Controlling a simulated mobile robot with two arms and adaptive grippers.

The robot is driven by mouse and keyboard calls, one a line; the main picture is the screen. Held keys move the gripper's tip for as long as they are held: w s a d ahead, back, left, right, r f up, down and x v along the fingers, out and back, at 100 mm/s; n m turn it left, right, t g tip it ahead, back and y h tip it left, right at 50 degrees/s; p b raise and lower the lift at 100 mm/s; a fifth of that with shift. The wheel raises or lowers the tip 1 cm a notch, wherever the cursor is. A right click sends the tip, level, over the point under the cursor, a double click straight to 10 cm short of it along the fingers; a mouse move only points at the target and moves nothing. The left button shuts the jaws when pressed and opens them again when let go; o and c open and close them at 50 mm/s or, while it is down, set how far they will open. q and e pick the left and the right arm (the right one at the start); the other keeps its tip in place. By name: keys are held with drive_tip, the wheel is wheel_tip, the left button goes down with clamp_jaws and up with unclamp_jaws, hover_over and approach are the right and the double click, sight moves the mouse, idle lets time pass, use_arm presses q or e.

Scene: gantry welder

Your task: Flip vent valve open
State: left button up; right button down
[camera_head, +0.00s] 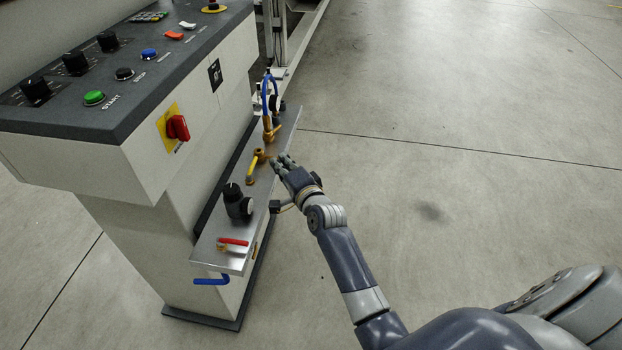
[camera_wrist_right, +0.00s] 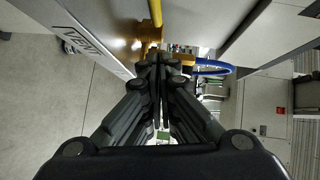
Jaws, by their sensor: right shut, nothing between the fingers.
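A valve with a yellow lever (camera_head: 251,170) and brass body sits on the metal shelf (camera_head: 213,254) on the side of the console. In the right wrist view the yellow lever (camera_wrist_right: 155,12) reaches the top edge, and a brass body (camera_wrist_right: 148,36) lies just beyond my fingertips. My right gripper (camera_head: 281,161) is at the shelf's right edge, beside the brass body. Its fingers (camera_wrist_right: 160,62) are shut and empty. I cannot tell whether they touch the valve. My left gripper is out of view.
On the shelf, a black regulator (camera_head: 236,203) and a red-lever valve (camera_head: 233,241) stand nearer, and a blue hose (camera_head: 265,96) rises from a brass fitting farther away. A red rotary switch (camera_head: 178,128) juts from the console (camera_head: 150,170). The floor on the right is clear.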

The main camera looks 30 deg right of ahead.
use_arm(q)
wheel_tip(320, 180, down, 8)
drive_tip(key=p, duration=0.1)
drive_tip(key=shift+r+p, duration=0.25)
drive_tip(key=shift+p, duration=0.1)
use_arm(e)
drive_tip(key=s+d+r, duration=0.1)
drive_tip(key=s, duration=0.8)
drive_tip(key=shift+s+d+r, duration=0.15)
drive_tip(key=shift+s, duration=0.2)
